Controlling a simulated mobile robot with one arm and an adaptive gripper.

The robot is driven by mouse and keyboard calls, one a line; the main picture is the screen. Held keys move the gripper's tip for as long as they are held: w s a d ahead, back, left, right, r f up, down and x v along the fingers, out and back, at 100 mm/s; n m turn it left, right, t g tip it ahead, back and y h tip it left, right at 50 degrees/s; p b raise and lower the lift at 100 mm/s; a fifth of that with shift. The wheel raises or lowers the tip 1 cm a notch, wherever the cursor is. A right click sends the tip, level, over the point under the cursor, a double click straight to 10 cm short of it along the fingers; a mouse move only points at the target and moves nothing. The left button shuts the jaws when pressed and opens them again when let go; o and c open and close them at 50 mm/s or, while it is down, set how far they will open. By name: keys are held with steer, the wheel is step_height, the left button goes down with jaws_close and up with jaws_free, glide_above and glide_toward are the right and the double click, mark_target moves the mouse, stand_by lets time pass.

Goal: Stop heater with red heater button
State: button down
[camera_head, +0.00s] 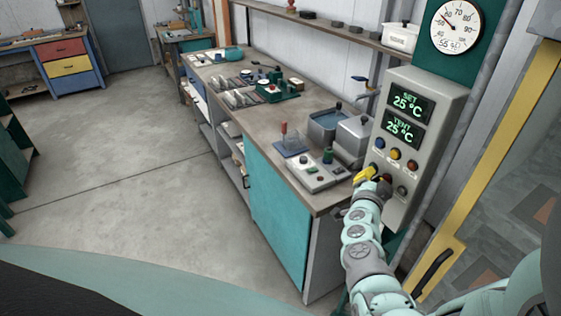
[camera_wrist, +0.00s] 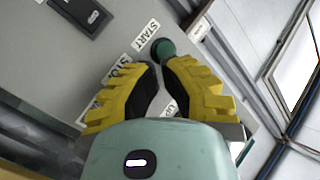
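The grey heater control box (camera_head: 424,91) is on the wall at the right in the head view. Its two displays both read 25 °C. Below them is a row of blue, orange and red buttons; the red button (camera_head: 412,165) is rightmost. My gripper (camera_head: 374,177) is at the lower left of the box, below this row. In the wrist view, the yellow fingertips of my gripper (camera_wrist: 161,65) nearly meet, with nothing seen between them. A green button (camera_wrist: 163,48) by a START label is just beyond the tips. A STOP label is partly behind the left finger. No red button shows there.
A workbench (camera_head: 262,130) with trays, metal containers and small devices runs along the wall left of the box. A round thermometer dial (camera_head: 456,27) hangs above the box. A yellow post (camera_head: 495,165) stands to its right. The floor (camera_head: 120,180) at left is clear.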

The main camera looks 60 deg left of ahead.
steer(key=shift+s, duration=0.5)
steer(key=shift+s+a+p, duration=0.15)
steer(key=shift+s+p, duration=0.05)
steer(key=shift+s, duration=1.1)
steer(key=shift+s+a+p, duration=0.1)
steer(key=shift+s+p, duration=0.05)
steer(key=shift+s, duration=1.1)
